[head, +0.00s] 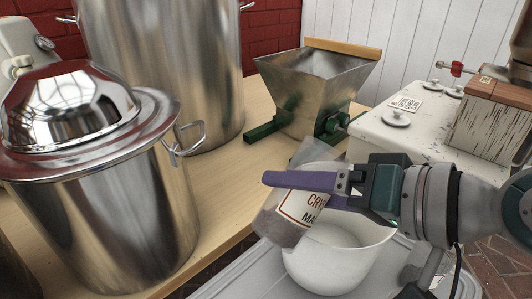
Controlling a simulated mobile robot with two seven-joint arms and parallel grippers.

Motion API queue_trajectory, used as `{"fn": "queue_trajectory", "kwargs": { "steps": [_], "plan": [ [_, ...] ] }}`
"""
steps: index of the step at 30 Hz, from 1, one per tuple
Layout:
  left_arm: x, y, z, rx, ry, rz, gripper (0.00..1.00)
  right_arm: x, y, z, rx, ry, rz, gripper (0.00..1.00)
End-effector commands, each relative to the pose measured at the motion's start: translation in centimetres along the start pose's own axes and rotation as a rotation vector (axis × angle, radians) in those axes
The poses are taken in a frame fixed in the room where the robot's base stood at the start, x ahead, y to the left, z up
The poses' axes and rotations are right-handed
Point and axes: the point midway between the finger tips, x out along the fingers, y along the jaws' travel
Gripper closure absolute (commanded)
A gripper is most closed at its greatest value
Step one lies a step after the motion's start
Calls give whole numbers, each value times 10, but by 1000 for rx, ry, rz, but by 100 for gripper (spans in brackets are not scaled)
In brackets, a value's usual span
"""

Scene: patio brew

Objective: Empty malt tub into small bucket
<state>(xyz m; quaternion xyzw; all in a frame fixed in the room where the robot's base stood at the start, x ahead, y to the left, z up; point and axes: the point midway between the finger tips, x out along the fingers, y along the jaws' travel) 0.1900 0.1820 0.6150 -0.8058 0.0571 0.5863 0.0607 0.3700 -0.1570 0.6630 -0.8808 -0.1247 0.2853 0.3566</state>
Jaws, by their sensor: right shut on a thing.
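My right gripper (305,190) comes in from the right and is shut on the malt tub (278,228). The tub is clear, with a white label reading "CRY… MA…" and brownish content at its lower left end. It is tilted and held above the left part of the white small bucket (335,268). The gripper hides part of the tub and label. The bucket stands open below the gripper, and its visible inside is pale. I cannot see any malt falling. My left gripper is not in view.
A lidded steel pot (130,215) stands at left, with a taller steel pot (165,60) behind. A metal hopper mill (315,85) stands on the wooden table (225,185). A white cooler-like box (415,125) with a wooden block (490,120) is at right.

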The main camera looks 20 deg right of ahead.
Motion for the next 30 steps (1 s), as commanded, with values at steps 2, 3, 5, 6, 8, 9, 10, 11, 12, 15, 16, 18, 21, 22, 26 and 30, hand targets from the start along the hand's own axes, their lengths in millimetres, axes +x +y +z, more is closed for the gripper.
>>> {"fn": "queue_trajectory", "kwargs": {
  "steps": [2,3,5,6,8,9,10,11,12,15,16,18,21,22,26,30],
  "plan": [
    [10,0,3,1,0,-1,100,2,3,2,35,-6,-15,82],
    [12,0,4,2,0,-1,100,3,4,3,53,-10,-22,82],
    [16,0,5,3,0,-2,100,3,4,4,79,-17,-34,82],
    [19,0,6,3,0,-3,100,4,5,4,97,-21,-41,82],
    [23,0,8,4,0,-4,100,4,5,6,125,-28,-53,82],
    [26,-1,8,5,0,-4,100,4,5,6,143,-33,-61,82],
    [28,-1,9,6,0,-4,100,5,6,6,156,-36,-66,82],
    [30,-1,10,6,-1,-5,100,5,6,7,169,-39,-71,82],
    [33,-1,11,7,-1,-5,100,5,7,7,188,-44,-79,82],
    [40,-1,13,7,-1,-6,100,6,8,8,233,-55,-98,82],
    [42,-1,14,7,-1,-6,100,6,8,9,246,-58,-103,82],
    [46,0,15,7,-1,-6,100,6,8,9,278,-66,-117,82],
    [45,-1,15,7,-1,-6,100,4,4,4,323,-76,-136,82],
    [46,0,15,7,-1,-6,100,3,3,4,336,-81,-141,82],
    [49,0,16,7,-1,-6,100,2,1,2,395,-96,-166,82],
    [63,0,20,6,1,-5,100,3,10,0,456,-109,-190,82]
  ]
}}
